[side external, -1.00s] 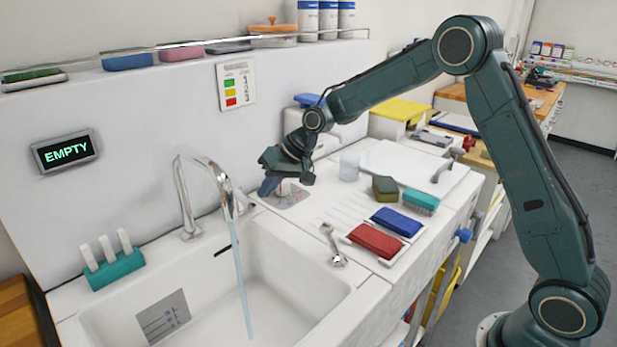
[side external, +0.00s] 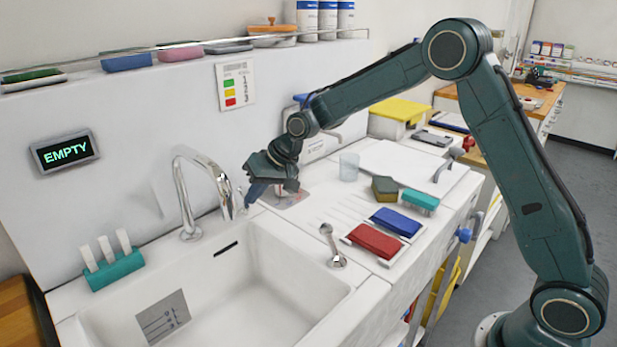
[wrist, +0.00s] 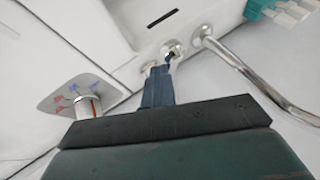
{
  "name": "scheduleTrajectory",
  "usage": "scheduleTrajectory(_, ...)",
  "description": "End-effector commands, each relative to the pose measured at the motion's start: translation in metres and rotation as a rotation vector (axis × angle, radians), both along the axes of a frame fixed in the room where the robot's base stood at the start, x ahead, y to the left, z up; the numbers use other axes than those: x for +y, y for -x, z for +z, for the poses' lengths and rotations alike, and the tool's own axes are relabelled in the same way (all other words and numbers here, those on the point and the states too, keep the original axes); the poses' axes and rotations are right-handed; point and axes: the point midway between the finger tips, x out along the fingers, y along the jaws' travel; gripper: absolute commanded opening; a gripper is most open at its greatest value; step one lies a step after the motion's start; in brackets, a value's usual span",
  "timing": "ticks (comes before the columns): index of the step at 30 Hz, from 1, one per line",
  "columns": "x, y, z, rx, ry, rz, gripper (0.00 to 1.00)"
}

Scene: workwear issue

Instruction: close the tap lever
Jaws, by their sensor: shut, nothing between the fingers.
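The chrome gooseneck tap (side external: 183,195) stands at the back of the white sink (side external: 312,315), and no water runs from its spout. In the wrist view its base and neck (wrist: 245,72) show at the right. A short post with a red strip (wrist: 88,106) stands on a plate with red and blue marks (wrist: 62,92); the plate also shows in the side view (side external: 292,201). Which chrome part is the lever is unclear. My gripper (side external: 250,203) is shut and empty, fingers pointing down between plate and tap. In the wrist view its fingertips (wrist: 162,66) are close to small chrome fittings (wrist: 172,48); contact is unclear.
A wall display (side external: 66,152) reads EMPTY. A teal holder (side external: 114,269) stands at the sink's left. The sink basin is clear.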

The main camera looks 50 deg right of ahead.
Motion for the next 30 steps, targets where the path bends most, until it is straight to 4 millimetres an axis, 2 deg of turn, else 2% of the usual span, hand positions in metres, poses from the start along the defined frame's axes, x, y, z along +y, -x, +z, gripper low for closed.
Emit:
scheduleTrajectory(1,0.008,0.0,-0.001,-0.004,-0.01,0.016,0.0)
scheduleTrajectory(4,0.01,0.0,-0.001,-0.005,-0.012,0.019,0.0)
scheduleTrajectory(14,0.006,0.001,-0.001,-0.006,-0.012,0.019,0.0)
scheduleTrajectory(20,-0.014,0.007,0.003,-0.004,-0.008,0.01,0.0)
scheduleTrajectory(25,-0.04,0.016,0.007,-0.002,-0.003,-0.001,0.0)
scheduleTrajectory(30,-0.046,0.029,0.032,-0.005,-0.002,0.002,0.0)
